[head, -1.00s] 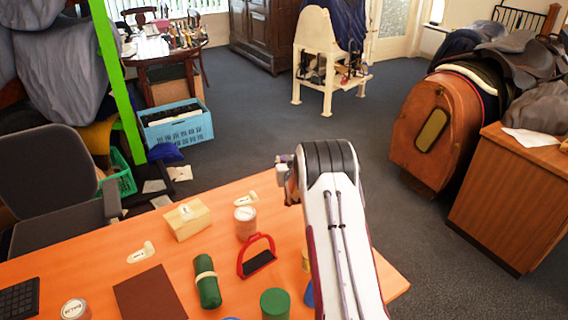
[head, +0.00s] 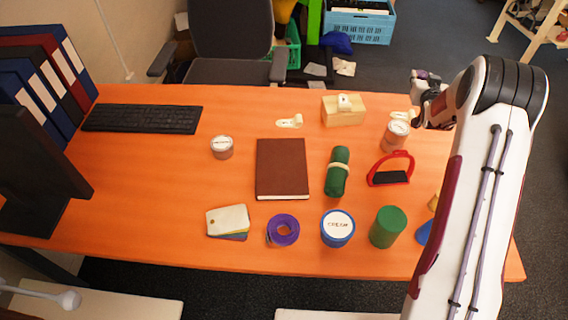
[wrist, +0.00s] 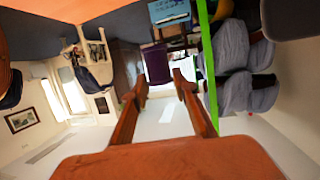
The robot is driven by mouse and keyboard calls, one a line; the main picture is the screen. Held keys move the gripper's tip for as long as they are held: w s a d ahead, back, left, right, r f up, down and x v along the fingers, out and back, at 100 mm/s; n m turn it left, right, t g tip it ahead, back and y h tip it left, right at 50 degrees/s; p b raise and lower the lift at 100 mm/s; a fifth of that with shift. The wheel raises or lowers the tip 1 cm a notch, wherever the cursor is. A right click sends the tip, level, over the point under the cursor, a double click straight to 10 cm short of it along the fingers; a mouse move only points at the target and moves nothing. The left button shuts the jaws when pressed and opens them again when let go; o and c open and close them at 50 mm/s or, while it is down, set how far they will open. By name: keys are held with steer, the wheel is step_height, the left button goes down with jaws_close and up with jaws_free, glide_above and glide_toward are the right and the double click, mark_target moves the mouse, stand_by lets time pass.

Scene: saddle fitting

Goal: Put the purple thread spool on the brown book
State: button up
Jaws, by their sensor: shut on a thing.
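The purple thread spool (wrist: 157,63) shows in the wrist view between the tips of my gripper (wrist: 160,86), which is shut on it. In the head view my gripper (head: 426,96) is at the right, raised over the far right part of the table, and its fingers are small and hard to make out. The brown book (head: 283,169) lies flat in the middle of the table with its cover bare. My gripper is well to the right of the book and apart from it.
The orange table (head: 150,178) also bears a purple ring-shaped roll (head: 283,230), a blue-sided tin (head: 338,228), a green cylinder (head: 388,227), a green roll (head: 338,172), a red stirrup (head: 391,170), a wooden block (head: 344,110) and a small jar (head: 222,147). Bare tabletop lies left of the book.

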steer(key=s+a+n+y, duration=0.3)
steer(key=a+n+y, duration=0.1)
steer(key=a, duration=1.1)
steer(key=n+g+y, duration=0.6)
steer(key=n+y, duration=0.3)
steer(key=y, duration=0.1)
glide_above(288, 168)
steer(key=shift+f, duration=0.15)
steer(key=shift+f, duration=2.75)
steer(key=shift+f, duration=2.1)
steer(key=shift+f, duration=0.15)
